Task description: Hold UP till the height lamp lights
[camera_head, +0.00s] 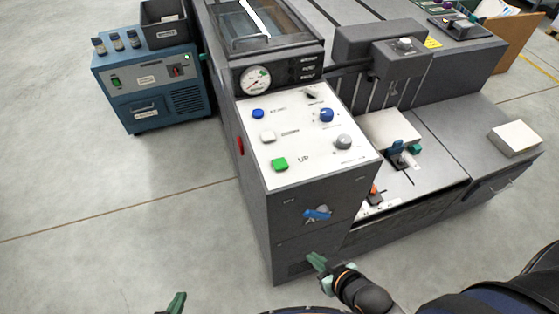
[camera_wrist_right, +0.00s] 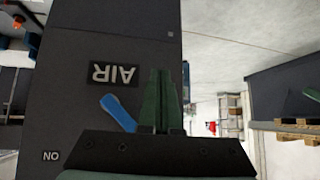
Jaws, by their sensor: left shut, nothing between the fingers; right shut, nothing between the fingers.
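A green button (camera_head: 279,164) with the label "UP" beside it sits at the near left of the white control panel (camera_head: 300,178). I cannot make out which part is the height lamp. My right gripper (camera_head: 317,261) is shut and empty, low in front of the cabinet and below the panel. In the right wrist view its closed fingers (camera_wrist_right: 160,98) point at the cabinet face, beside a blue lever (camera_wrist_right: 118,113) and an "AIR" label (camera_wrist_right: 114,75). My left gripper (camera_head: 177,302) is shut and empty at the bottom edge, left of the cabinet, apart from everything.
The panel also bears a blue button (camera_head: 257,113), a white button (camera_head: 268,136), a blue knob (camera_head: 326,115) and a grey knob (camera_head: 343,141). A round gauge (camera_head: 255,79) stands behind. A blue unit (camera_head: 150,84) is at the left; the floor between is clear.

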